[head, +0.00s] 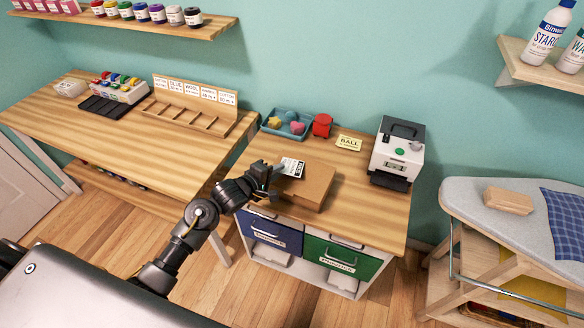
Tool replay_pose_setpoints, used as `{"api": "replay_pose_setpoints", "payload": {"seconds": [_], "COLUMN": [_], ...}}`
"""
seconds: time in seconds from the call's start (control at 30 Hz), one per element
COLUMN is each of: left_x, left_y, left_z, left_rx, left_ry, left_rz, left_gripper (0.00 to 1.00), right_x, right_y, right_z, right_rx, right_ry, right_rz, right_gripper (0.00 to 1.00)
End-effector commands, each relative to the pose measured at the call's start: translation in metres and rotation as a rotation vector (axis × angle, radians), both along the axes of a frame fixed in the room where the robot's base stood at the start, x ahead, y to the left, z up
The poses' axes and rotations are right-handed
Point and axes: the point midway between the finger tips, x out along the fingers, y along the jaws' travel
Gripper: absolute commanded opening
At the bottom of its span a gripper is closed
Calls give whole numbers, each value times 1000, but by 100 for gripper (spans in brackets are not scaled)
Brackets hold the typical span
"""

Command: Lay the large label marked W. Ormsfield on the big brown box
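The big brown box (313,181) lies on the wooden cabinet top in the middle of the head view. A white label (294,167) with black print shows at the box's back left corner; its print is too small to read. My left gripper (276,170) is at the label's left edge, beside the box's left end. Its fingertips are small and partly hidden, so I cannot tell whether they grip the label, or whether the label touches the box. My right gripper is not in view.
A white and black printer (399,150) stands to the right of the box. Behind the box are a blue tray (271,130), a red container (322,125) and a yellow card (349,143). The cabinet top's front right is clear. An ironing board (470,200) stands at right.

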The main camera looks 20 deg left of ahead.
Motion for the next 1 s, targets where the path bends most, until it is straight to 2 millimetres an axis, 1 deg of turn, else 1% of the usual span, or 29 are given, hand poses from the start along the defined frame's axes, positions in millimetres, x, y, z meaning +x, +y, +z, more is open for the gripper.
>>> {"api": "replay_pose_setpoints", "payload": {"seconds": [0.03, 0.3, 0.4, 0.5, 0.6, 0.93, 1.0], "left_x": [-7, -37, -47, -53, -56, -56, -56], "left_y": [3, 14, 17, 19, 20, 21, 21], "left_z": [10, 21, 24, 25, 24, 23, 27], "left_rx": [1, 1, 1, 1, 1, 1, 1], "left_ry": [2, 3, 3, 1, 1, 0, 0], "left_rz": [1, 0, 0, -1, 0, 0, 0], "left_gripper": [14, 14, 14, 14, 14, 14, 14], "right_x": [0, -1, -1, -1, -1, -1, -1], "right_y": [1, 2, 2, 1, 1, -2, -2], "right_z": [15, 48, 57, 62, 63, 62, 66], "right_rx": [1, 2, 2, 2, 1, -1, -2], "right_ry": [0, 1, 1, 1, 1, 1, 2], "right_rz": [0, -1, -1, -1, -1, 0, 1], "right_gripper": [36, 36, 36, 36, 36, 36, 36]}}
